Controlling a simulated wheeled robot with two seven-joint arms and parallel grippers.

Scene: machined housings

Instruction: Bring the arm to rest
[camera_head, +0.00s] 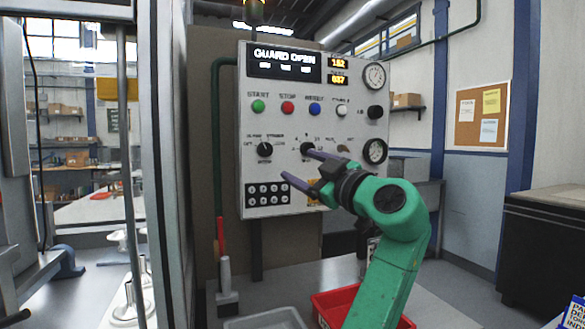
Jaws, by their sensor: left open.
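My left gripper (296,164) is at the end of my green arm, which rises from the bottom of the view. Its two dark fingers are spread apart with nothing between them. They point left, in front of the lower middle of a light grey control panel (268,225). One fingertip overlaps the middle black knob in the picture; I cannot tell whether it touches. The gripper and wrist hide part of the panel's lower right. My right gripper is not in view.
The panel display (284,63) reads "GUARD OPEN". A red bin (335,300) and a grey tray (266,320) stand below on the bench. A metal post (172,160) stands left of the panel. A dark cabinet (541,240) is at the right, with open floor before it.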

